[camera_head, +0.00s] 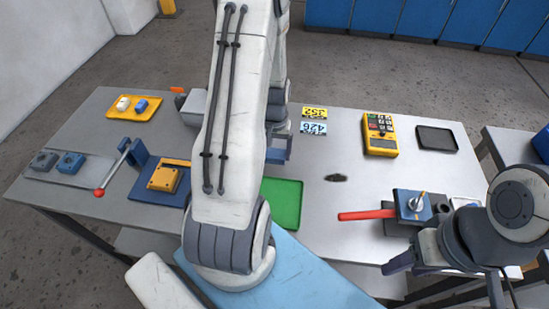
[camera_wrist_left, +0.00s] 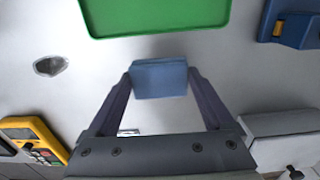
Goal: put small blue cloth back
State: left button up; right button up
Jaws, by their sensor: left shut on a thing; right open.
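The small blue cloth (camera_wrist_left: 160,80) looks like a folded block in the left wrist view. My left gripper (camera_wrist_left: 161,74) is shut on it, with one finger at each side, and holds it near the green tray (camera_wrist_left: 155,32). In the head view my left arm covers much of the middle of the table, and my left gripper (camera_head: 279,150) shows only in part beside it; I cannot make out the cloth there. The green tray's visible part (camera_head: 283,202) looks empty.
A yellow tray (camera_head: 112,115) with a white and a blue piece lies at back left.

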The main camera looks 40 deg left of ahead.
aim_at(275, 153)
pick_arm(q)
notch_tip(275, 153, down, 4)
jog(key=shift+r+p, duration=0.1)
jog(key=shift+p, duration=0.35)
jog(key=shift+f, duration=0.2)
jog(key=shift+f, duration=0.15)
jog(key=o, duration=1.2)
jog(key=shift+r, duration=0.2)
jog(key=shift+r, duration=0.2)
notch_tip(275, 153, up, 12)
jog(key=shift+f+b, duration=0.1)
jog(key=shift+b, duration=0.75)
